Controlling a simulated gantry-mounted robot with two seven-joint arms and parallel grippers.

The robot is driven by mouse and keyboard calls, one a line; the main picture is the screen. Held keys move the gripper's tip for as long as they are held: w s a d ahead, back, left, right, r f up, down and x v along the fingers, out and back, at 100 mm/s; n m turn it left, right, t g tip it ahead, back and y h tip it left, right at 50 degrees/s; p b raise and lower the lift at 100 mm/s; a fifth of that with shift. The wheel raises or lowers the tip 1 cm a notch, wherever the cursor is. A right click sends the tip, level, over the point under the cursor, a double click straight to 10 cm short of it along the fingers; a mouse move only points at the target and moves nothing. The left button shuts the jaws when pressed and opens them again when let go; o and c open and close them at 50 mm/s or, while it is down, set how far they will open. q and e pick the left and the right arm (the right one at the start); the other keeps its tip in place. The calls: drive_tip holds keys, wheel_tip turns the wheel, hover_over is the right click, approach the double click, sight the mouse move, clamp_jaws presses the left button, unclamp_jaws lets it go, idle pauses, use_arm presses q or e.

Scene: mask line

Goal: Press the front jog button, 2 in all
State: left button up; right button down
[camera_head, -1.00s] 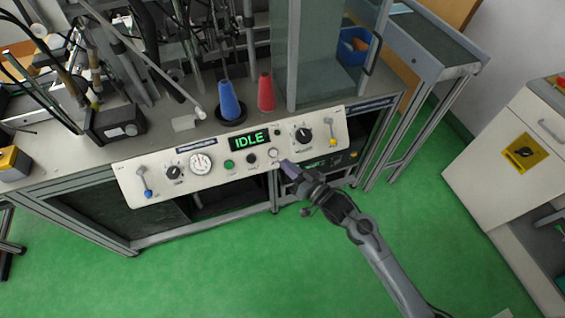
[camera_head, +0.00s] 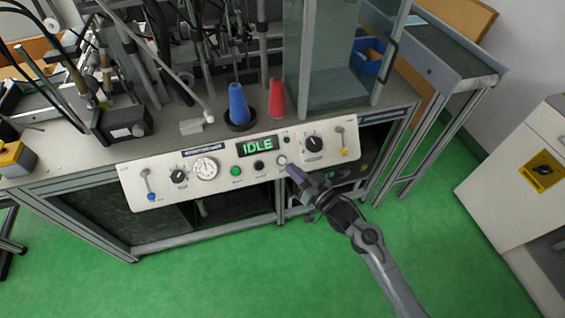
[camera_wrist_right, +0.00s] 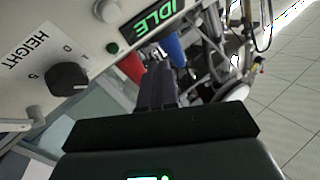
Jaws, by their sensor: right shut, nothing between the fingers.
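The cream control panel (camera_head: 215,192) runs along the front of the machine, and its display (camera_head: 256,145) reads IDLE in green. Below the display is a row of buttons: a green one (camera_head: 236,171), a black one (camera_head: 259,165) and a pale one (camera_head: 282,160). Their labels are too small to read, so I cannot tell which is jog. My right gripper (camera_head: 293,172) is shut and empty, its tip just below and right of the pale button; contact is unclear. In the right wrist view the shut fingers (camera_wrist_right: 158,88) show beside the display, with a pale button (camera_wrist_right: 108,10) apart from them.
A black HEIGHT knob (camera_head: 313,144) and a lever with a yellow end (camera_head: 343,152) are right of the buttons. A gauge (camera_head: 205,168), another knob (camera_head: 177,177) and a blue-ended lever (camera_head: 150,190) are left. Blue (camera_head: 238,104) and red (camera_head: 276,98) cones stand behind. The green floor in front is clear.

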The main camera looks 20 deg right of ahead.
sight(282, 161)
drive_tip(key=w+f+b, duration=0.5)
drive_tip(key=w+b, duration=0.1)
drive_tip(key=b, duration=0.1)
drive_tip(key=shift+d, duration=0.15)
idle(2.0)
drive_tip(key=shift+w+f, duration=0.3)
drive_tip(key=shift+w, duration=0.05)
idle(0.3)
